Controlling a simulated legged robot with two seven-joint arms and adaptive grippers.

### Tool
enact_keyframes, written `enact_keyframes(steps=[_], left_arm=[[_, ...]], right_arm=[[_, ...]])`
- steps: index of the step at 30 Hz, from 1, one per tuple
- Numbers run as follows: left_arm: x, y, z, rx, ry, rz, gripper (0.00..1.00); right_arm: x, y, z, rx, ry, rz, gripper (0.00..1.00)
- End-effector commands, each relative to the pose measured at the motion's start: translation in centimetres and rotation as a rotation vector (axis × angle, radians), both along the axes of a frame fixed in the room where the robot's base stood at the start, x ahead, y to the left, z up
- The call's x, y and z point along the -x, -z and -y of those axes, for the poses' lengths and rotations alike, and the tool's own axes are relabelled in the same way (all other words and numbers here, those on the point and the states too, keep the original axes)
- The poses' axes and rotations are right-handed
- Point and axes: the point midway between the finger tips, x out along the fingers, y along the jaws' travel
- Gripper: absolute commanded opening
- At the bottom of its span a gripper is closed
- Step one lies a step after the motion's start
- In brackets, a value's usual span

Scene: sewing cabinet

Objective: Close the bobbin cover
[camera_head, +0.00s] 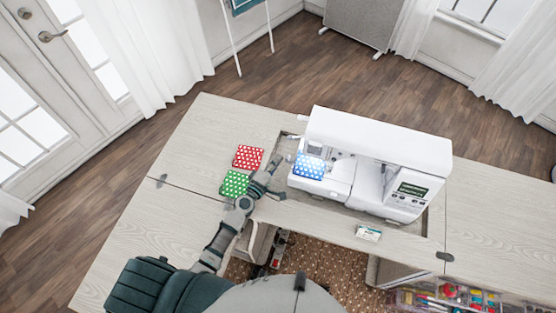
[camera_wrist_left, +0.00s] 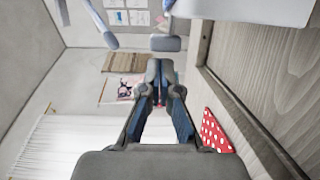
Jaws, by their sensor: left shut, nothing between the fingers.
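The white sewing machine (camera_head: 375,145) sits in the recess of the table. A blue dotted fabric square (camera_head: 308,166) lies on its left end. I cannot make out the bobbin cover for certain at this size. My left gripper (camera_head: 275,163) is just left of the machine's left end, over the recess edge, apart from the fabric on the machine. In the left wrist view my left gripper (camera_wrist_left: 160,72) is shut with nothing between its fingers. Pale blue-white parts (camera_wrist_left: 165,43) show just beyond the fingertips; I cannot tell what they are. My right gripper is not in view.
A red dotted square (camera_head: 248,156) and a green dotted square (camera_head: 234,183) lie on the table (camera_head: 185,215) left of my gripper. A small card or box (camera_head: 368,233) lies in front of the machine. A drawer of coloured supplies (camera_head: 455,298) is at lower right.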

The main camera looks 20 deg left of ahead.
Motion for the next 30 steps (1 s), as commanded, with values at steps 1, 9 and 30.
enact_keyframes(steps=[1,9,30], left_arm=[[0.0,0.0,0.2,0.000,-0.001,0.000,0.00],[0.0,0.0,0.4,-0.002,-0.001,0.001,0.00],[0.1,0.0,3.0,-0.001,0.005,0.000,0.00]], right_arm=[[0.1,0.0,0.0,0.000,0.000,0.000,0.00],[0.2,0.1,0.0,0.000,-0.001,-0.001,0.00],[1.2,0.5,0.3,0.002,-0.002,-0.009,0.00]])
